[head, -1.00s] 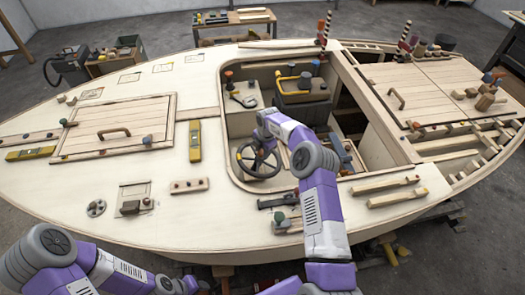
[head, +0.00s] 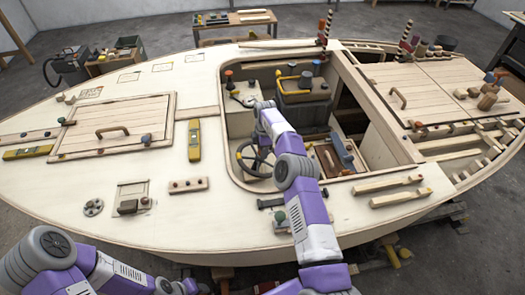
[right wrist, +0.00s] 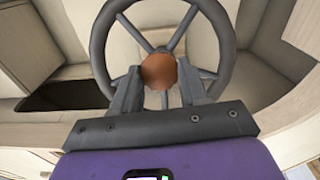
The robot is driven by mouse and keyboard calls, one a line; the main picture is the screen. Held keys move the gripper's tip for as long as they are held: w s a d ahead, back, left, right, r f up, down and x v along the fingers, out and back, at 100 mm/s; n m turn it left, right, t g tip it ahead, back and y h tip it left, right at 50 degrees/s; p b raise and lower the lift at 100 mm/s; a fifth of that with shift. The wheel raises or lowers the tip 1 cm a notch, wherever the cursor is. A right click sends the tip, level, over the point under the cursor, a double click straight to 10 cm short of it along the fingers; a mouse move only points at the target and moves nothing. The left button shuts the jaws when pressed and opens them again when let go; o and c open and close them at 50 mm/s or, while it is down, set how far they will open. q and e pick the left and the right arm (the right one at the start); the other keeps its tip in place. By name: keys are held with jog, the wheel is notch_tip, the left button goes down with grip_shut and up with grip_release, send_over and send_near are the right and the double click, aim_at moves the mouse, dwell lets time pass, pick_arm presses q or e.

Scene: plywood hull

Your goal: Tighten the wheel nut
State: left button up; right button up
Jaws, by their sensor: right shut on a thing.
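The dark grey steering wheel (head: 240,160) stands in the open cockpit, partly behind my right arm. Its spoked rim (right wrist: 224,45) fills the upper middle of the right wrist view. The round orange-brown wheel nut (right wrist: 160,67) is at the wheel's hub. My right gripper (right wrist: 157,82) is shut on the nut, with one dark finger on each side of it. In the head view my right arm reaches into the cockpit, and the fingers and nut cannot be made out.
A grey box (head: 303,105) with a yellow-handled tool on top stands behind the wheel. A parts tray (head: 328,160) lies right of the arm. The cockpit rim surrounds the wheel closely. A yellow level (head: 194,141) lies on the left deck.

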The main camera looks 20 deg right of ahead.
jog(key=shift+m+b, duration=0.35)
jog(key=shift+m, duration=0.25)
dwell(0.3)
jog(key=o, duration=1.1)
jog(key=shift+c, duration=0.2)
notch_tip(320, 180, up, 7)
jog(key=p, duration=0.6)
jog(key=shift+s+d, duration=0.1)
jog(key=shift+d, duration=0.05)
jog(key=shift+r+p, duration=0.3)
jog(key=shift+p, duration=0.55)
jog(key=shift+f, duration=0.1)
